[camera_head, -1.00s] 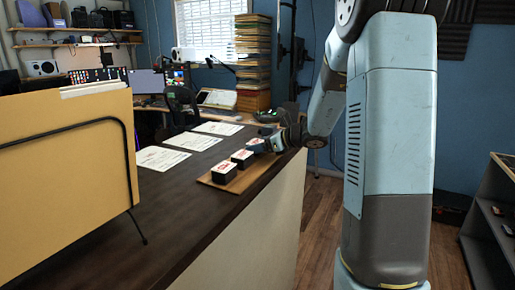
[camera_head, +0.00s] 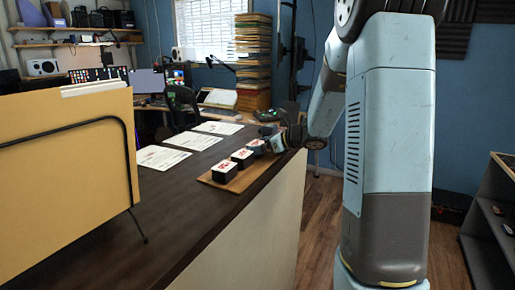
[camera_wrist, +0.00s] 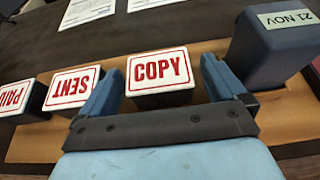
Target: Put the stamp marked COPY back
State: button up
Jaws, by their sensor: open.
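The COPY stamp (camera_wrist: 158,72), a dark block with a white top and red lettering, stands upright on the wooden tray (camera_wrist: 30,148) in the wrist view. My gripper (camera_wrist: 163,80) is open, with one finger on each side of this stamp. I cannot tell whether either finger touches it. The SENT stamp (camera_wrist: 72,90) and the PAID stamp (camera_wrist: 16,97) stand in a row to its left, and a dark 21 NOV stamp (camera_wrist: 268,50) stands to its right. In the head view my gripper (camera_head: 271,141) is at the far end of the tray (camera_head: 214,184).
The dark desk (camera_head: 150,215) has several paper sheets (camera_head: 162,157) left of the tray. A yellow folder (camera_head: 65,180) in a wire holder fills the near left. A paper stack (camera_head: 253,60) rises behind. The desk's right edge runs close beside the tray.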

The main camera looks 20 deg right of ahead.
jog(key=v, duration=1.2)
jog(key=s+a+r+n+g+h, duration=0.1)
jog(key=s+a+n+g, duration=0.2)
jog(key=s+a+n, duration=0.35)
jog(key=s+a+r+n+g+h, duration=0.15)
jog(key=s+a+n, duration=0.25)
jog(key=s+n, duration=0.4)
jog(key=s+d+n+h, duration=0.1)
jog(key=s+n+h, duration=0.6)
jog(key=s+n, duration=0.5)
jog(key=shift+s+d+r+t, duration=0.35)
jog(key=shift+s+r, duration=0.1)
jog(key=shift+s, duration=0.55)
jog(key=shift+n, duration=0.25)
